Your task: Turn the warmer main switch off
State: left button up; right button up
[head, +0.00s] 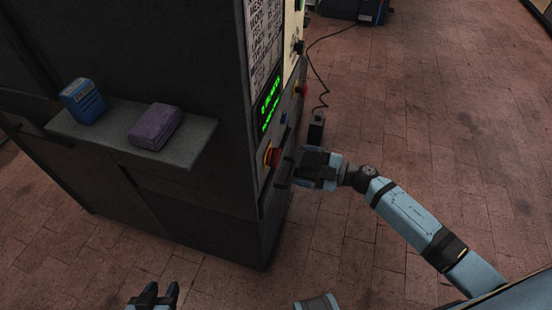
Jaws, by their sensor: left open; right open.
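A dark machine cabinet (215,228) fills the left and middle of the head view. A red knob on a yellow plate (271,156) sits low on its narrow panel side. It looks like a main switch, but its label and exact position are too small to read. My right gripper (286,168) is open, with its fingers at the panel just right of and below this knob. I cannot tell whether they touch it. My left gripper (161,291) is open and empty at the bottom edge, away from the cabinet.
A green-lit display (270,100), a blue button (284,118) and another red control (300,88) are on the panel. A shelf (185,150) holds a blue box (83,101) and a purple block (155,127). A cable (321,80) runs to a black box (316,128).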

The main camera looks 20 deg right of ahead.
aim_at(278, 159)
jog(key=x, duration=0.7)
jog(key=shift+w+a, duration=0.25)
jog(key=shift+a, duration=0.1)
jog(key=shift+c, duration=0.4)
jog(key=c, duration=0.8)
jog(key=shift+c, duration=0.2)
